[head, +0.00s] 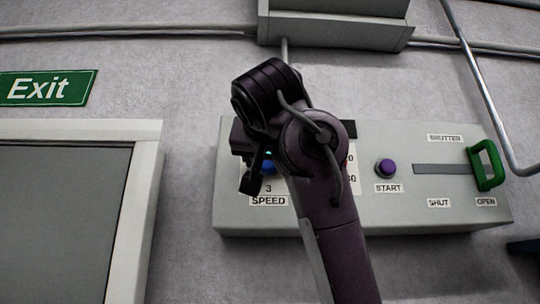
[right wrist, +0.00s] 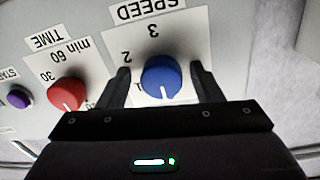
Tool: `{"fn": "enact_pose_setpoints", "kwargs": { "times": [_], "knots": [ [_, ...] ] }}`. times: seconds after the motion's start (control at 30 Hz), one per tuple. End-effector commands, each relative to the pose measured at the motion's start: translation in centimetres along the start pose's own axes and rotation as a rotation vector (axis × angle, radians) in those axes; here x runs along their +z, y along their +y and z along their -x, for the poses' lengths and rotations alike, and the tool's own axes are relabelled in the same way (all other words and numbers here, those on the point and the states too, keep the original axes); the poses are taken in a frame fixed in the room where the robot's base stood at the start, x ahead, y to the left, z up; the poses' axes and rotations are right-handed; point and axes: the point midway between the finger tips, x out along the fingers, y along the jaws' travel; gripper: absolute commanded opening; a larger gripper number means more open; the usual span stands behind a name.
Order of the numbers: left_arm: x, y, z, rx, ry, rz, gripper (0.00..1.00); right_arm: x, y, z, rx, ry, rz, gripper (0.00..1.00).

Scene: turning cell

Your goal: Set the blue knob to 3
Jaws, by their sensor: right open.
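The blue knob (right wrist: 161,77) is on the SPEED dial (right wrist: 178,42), which appears upside down in the right wrist view. Its white pointer line points down in that view, away from the 3 at the top and toward my gripper body. A 2 and a partly hidden 1 show on the left of the dial. My right gripper (right wrist: 160,69) is open, with one finger on each side of the knob. Contact is not clear. In the head view, my right gripper (head: 256,168) hides most of the blue knob (head: 268,168); the 3 shows below it.
The red TIME knob (right wrist: 67,93) sits beside the blue one. The purple START button (head: 386,168) and the green shutter handle (head: 487,165), at the OPEN end of its slot, are farther right on the panel (head: 400,215). A grey box (head: 335,27) is above.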

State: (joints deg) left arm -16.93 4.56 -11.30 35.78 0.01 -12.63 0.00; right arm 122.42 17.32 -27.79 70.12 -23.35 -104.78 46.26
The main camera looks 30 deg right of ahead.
Motion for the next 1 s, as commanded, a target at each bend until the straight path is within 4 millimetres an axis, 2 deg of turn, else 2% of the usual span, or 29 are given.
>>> {"fn": "enact_pose_setpoints", "kwargs": {
  "times": [0.07, 0.17, 0.4, 0.5, 0.77, 1.0],
  "knots": [
    [-0.9, 0.5, 0.0, 0.007, 0.013, 0.001, 0.35, 0.0, 0.0, 0.1, -0.001, 0.001, 0.000, 0.59],
    [-0.9, 0.7, 0.0, 0.009, 0.013, 0.000, 0.35, 0.0, 0.0, 0.1, -0.001, 0.001, 0.000, 0.57],
    [0.6, 0.4, 0.0, 0.005, -0.008, -0.003, 0.35, 0.0, 0.0, 0.0, -0.001, 0.001, 0.000, 0.25],
    [0.9, 0.4, 0.0, 0.005, -0.012, -0.003, 0.35, 0.0, 0.0, 0.0, -0.001, 0.000, 0.000, 0.15],
    [0.9, 0.3, -0.1, 0.003, -0.012, -0.004, 0.35, 0.1, 0.0, 0.0, 0.001, -0.002, -0.030, 0.15],
    [0.8, 0.2, -0.4, 0.002, -0.011, -0.003, 0.35, 0.1, 0.1, 0.0, 0.003, -0.010, -0.155, 0.15]
  ]
}}
